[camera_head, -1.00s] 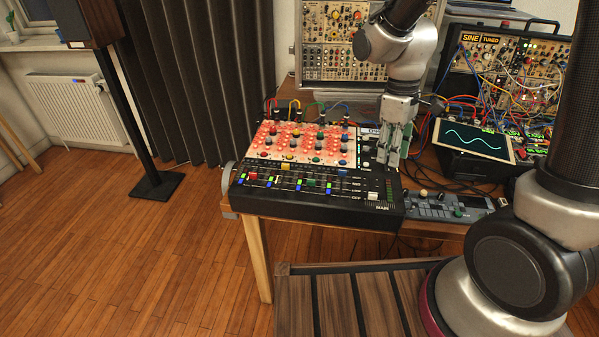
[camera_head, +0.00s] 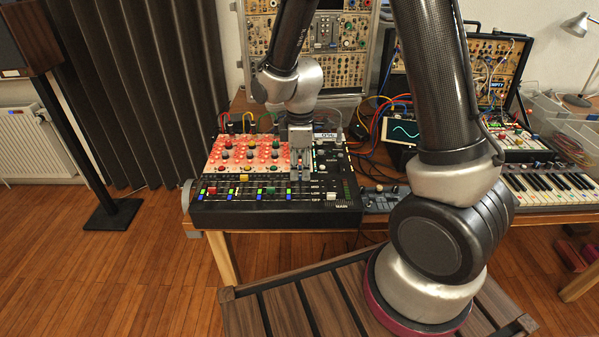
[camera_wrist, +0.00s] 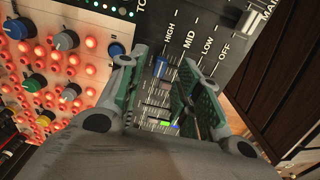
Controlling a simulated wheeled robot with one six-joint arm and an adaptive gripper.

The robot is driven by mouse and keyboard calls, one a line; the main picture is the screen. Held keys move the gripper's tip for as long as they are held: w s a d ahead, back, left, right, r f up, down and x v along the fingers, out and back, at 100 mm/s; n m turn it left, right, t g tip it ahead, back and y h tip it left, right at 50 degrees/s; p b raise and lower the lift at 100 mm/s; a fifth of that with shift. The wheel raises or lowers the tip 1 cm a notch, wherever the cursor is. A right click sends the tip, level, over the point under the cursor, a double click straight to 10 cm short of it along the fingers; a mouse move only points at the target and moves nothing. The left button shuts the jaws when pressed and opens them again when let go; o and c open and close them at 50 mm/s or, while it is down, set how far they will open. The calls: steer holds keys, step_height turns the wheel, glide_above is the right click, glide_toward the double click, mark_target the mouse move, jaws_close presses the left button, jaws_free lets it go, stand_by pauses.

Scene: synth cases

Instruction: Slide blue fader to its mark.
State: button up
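The black mixer (camera_head: 240,216) lies on the wooden table, with a row of faders along its front. The red fader (camera_head: 212,190), yellow fader (camera_head: 244,177) and green fader (camera_head: 270,190) show in the head view. My gripper (camera_head: 299,178) points down over the fader lane right of the green one and hides the blue fader there. In the wrist view my gripper (camera_wrist: 158,68) is open, its green-padded fingers apart. A small blue cap, the blue fader (camera_wrist: 160,67), shows between the fingertips near the MID label; I cannot tell whether either finger touches it. I cannot make out which mark is its own.
The white main fader (camera_head: 331,196) stands to the right. Lit red buttons and knobs (camera_head: 245,152) lie behind the faders, with patch cables beyond. A small device (camera_head: 378,200) sits right of the mixer.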

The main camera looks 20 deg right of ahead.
mark_target(300, 178)
steer(key=shift+f, duration=1.05)
jaws_close()
